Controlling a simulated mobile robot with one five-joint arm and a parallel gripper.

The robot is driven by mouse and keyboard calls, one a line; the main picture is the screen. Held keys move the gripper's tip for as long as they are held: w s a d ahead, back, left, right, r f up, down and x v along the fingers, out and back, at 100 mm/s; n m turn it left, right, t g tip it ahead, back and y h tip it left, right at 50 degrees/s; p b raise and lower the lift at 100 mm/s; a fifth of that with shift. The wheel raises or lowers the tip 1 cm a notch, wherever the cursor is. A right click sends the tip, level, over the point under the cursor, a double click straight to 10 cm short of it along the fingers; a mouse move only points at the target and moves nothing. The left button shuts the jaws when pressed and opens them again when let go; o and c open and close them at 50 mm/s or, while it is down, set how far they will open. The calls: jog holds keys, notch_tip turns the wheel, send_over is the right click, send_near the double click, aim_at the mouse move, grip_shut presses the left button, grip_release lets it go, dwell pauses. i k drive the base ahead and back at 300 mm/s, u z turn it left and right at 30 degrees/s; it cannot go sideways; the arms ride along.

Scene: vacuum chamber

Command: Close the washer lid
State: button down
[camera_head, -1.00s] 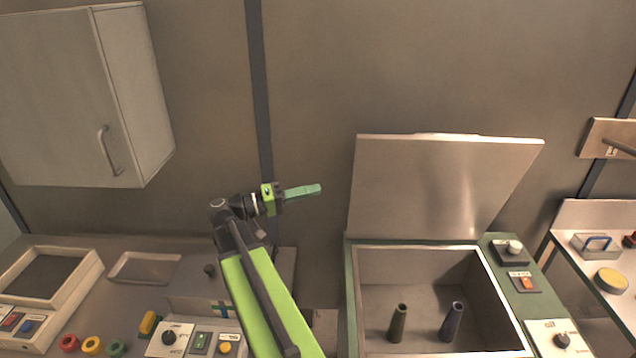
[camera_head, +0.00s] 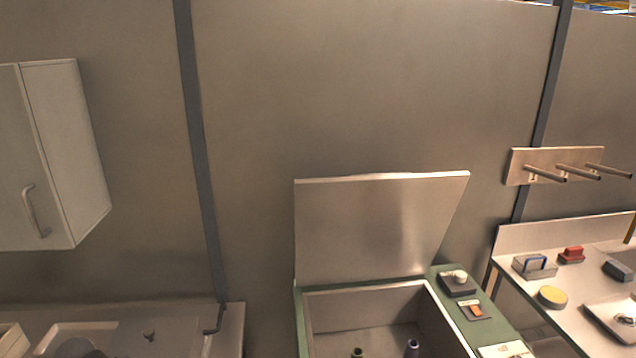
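The washer lid (camera_head: 378,230) is a flat metal panel standing raised, leaning back slightly at the rear of the washer. The washer (camera_head: 297,318) is a green-edged box with an open metal basin in front of the lid. The front of the washer is cut off. My gripper and arm are out of view.
A knob (camera_head: 459,277) and an orange switch (camera_head: 476,311) sit on the washer's right side. A wall cabinet (camera_head: 70,150) hangs at left, a peg rack (camera_head: 520,167) at right. A right-hand bench (camera_head: 512,240) holds a yellow round piece (camera_head: 552,297), brushes and a tray.

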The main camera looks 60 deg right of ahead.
aim_at(367, 227)
jog(key=k, duration=1.2)
jog(key=u, duration=0.65)
jog(key=i, duration=2.2)
jog(key=z, duration=0.85)
